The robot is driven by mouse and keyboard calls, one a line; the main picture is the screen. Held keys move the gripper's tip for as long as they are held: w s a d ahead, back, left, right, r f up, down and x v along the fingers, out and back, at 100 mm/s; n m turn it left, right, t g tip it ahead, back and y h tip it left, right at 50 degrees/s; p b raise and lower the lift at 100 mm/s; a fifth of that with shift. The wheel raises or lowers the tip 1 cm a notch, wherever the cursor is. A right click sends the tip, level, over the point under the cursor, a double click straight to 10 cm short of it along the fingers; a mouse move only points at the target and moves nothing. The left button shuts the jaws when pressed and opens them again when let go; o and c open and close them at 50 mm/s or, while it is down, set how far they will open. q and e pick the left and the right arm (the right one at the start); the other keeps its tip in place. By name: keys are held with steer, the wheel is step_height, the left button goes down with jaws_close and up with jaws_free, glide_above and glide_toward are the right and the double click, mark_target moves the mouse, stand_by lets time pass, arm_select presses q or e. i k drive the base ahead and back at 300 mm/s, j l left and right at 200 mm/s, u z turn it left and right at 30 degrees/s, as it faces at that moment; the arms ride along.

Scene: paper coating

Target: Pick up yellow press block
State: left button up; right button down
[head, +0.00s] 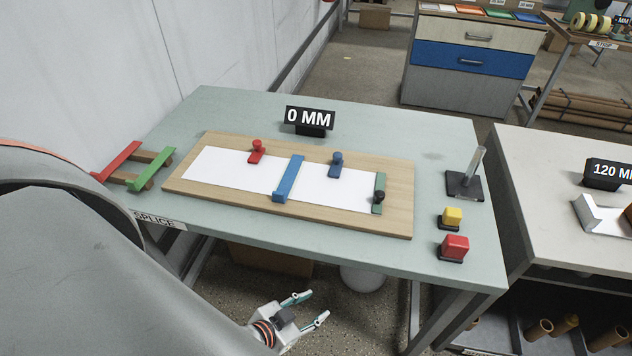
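The yellow press block (452,216) sits on a dark base near the right edge of the green-grey table (300,252). A red press block (454,246) stands just in front of it, closer to the table's front right corner. My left gripper (308,308) is low, in front of the table and below its top, with its two fingers apart and nothing between them. It is well to the left of and below the yellow block. My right gripper is not in view.
A wooden board (395,216) with white paper, clamps and a blue bar fills the table's middle. A metal post on a dark base (464,186) stands behind the yellow block. A "0 MM" sign (309,120) stands at the back. Another table (545,170) is at right.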

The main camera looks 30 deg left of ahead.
mark_target(450, 219)
steer(key=i+l+u, duration=0.1)
steer(key=l+u, duration=0.4)
steer(key=u, duration=0.2)
steer(key=l+u, duration=0.35)
steer(key=i+j, duration=0.05)
